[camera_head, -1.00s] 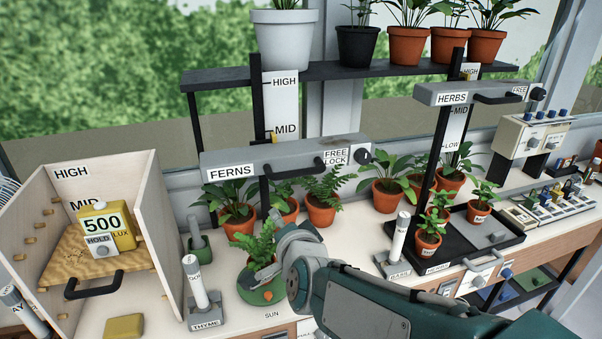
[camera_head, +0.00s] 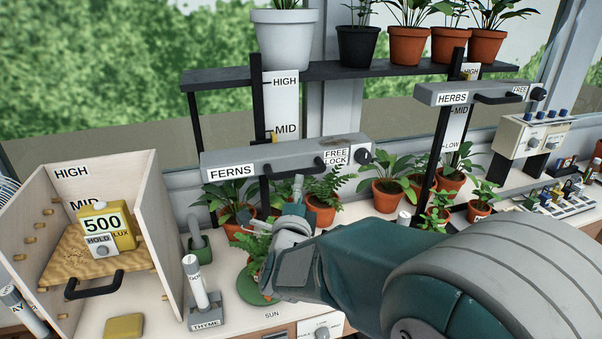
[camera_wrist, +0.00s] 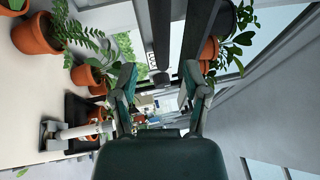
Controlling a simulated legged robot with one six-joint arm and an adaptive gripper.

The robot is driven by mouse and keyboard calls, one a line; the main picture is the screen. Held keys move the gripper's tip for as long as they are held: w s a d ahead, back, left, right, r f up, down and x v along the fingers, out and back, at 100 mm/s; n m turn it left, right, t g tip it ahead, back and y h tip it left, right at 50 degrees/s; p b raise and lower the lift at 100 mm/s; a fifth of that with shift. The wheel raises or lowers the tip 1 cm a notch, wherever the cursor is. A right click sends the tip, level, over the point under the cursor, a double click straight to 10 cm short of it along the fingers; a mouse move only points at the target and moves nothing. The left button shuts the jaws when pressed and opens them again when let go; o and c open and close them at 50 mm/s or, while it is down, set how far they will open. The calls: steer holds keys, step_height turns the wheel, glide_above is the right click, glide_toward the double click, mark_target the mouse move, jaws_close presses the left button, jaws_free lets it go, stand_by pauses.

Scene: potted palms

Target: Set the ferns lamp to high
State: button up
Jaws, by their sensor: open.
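The ferns lamp (camera_head: 300,150) is a grey bar on a dark post, with a FERNS label and a dark curved handle (camera_head: 292,168). Its yellow marker (camera_head: 273,137) is beside MID on the white scale (camera_head: 281,105); HIGH is above. A dark knob (camera_head: 364,157) sits at its right end by the FREE/LOCK label; its setting is too small to tell. My gripper (camera_head: 288,195) is below the lamp bar, near the handle, partly hidden by my wrist. In the wrist view my gripper (camera_wrist: 159,82) is open, with nothing between its fingers.
Potted plants (camera_head: 237,215) stand under the lamp. A shelf (camera_head: 350,70) with pots is above it. The herbs lamp (camera_head: 470,95) is to the right. A wooden box (camera_head: 160,235) holding a yellow meter (camera_head: 105,225) and the THYME stand (camera_head: 203,300) are left.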

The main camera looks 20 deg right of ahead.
mark_target(301, 173)
steer(key=x, duration=0.5)
steer(key=shift+w+d, duration=0.15)
steer(key=shift+w, duration=0.2)
steer(key=shift+r, duration=0.1)
jaws_close()
